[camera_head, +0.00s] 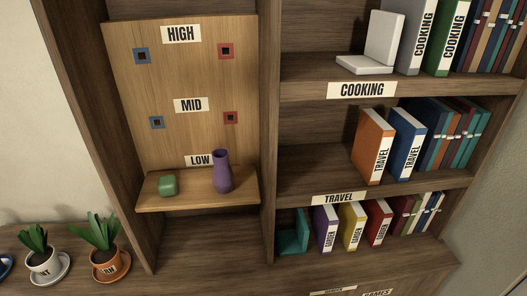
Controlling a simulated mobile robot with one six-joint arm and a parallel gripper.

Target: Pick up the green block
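The green block (168,185) sits on the left part of a small wooden ledge (200,202) at the foot of the wooden panel, under the label LOW. It is a small cube with rounded edges and nothing lies on it. A purple vase (222,172) stands upright on the same ledge to its right, with a gap between them. My gripper is not in view.
The panel (180,76) carries blue and red square sockets. A divider (268,140) separates it from bookshelves with Cooking, Travel and Garden books. Potted plants (104,243) on saucers stand at the lower left. The space in front of the ledge looks clear.

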